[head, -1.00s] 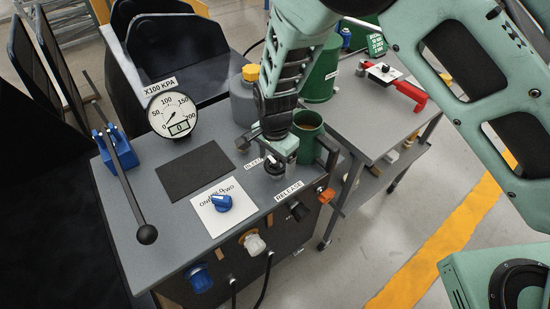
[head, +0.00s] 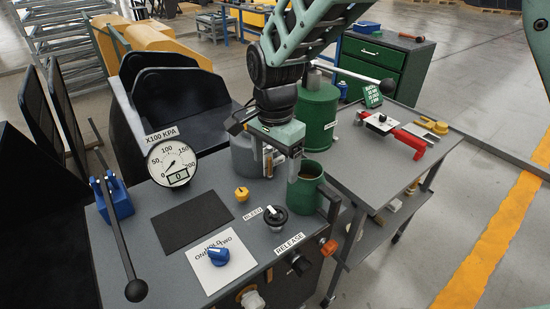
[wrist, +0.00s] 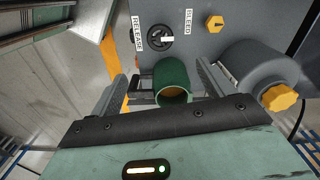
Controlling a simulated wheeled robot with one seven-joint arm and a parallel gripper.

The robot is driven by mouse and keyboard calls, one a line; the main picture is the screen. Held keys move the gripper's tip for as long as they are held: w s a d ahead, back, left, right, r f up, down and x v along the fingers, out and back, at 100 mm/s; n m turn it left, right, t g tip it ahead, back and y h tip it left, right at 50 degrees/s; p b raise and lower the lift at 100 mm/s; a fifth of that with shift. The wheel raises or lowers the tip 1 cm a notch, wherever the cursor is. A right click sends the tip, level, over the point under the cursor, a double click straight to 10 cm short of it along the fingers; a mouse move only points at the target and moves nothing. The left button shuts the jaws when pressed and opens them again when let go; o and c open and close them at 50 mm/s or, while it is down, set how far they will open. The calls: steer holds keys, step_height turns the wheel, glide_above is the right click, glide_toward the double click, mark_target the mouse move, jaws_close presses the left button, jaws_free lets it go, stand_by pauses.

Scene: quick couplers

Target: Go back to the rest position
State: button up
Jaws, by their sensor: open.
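My gripper (head: 281,168) is open and empty, pointing down above the back right of the grey bench (head: 190,250). In the wrist view the two fingers (wrist: 170,95) are spread apart. The green mug (wrist: 172,85) shows between them, below the fingers and not visibly touched. In the head view the mug (head: 304,189) stands just right of my gripper. The arm partly hides the grey bottle (head: 243,158).
A pressure gauge (head: 172,162) shows 0. A long black lever (head: 117,235) rises at the left. A yellow knob (head: 242,193) and a blue knob (head: 218,256) sit on the bench. A green canister (head: 316,118) and a red tool (head: 408,142) stand on the right cart.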

steer(key=shift+r, duration=0.45)
steer(key=s+d+r+n, duration=0.2)
steer(key=s+d+n, duration=0.4)
steer(key=s, duration=0.6)
steer(key=s+d+r+n, duration=0.2)
steer(key=s+d+n, duration=0.4)
steer(key=s+n, duration=0.4)
steer(key=shift+s+n+y, duration=0.3)
steer(key=shift+s+n, duration=0.1)
steer(key=shift+s, duration=0.5)
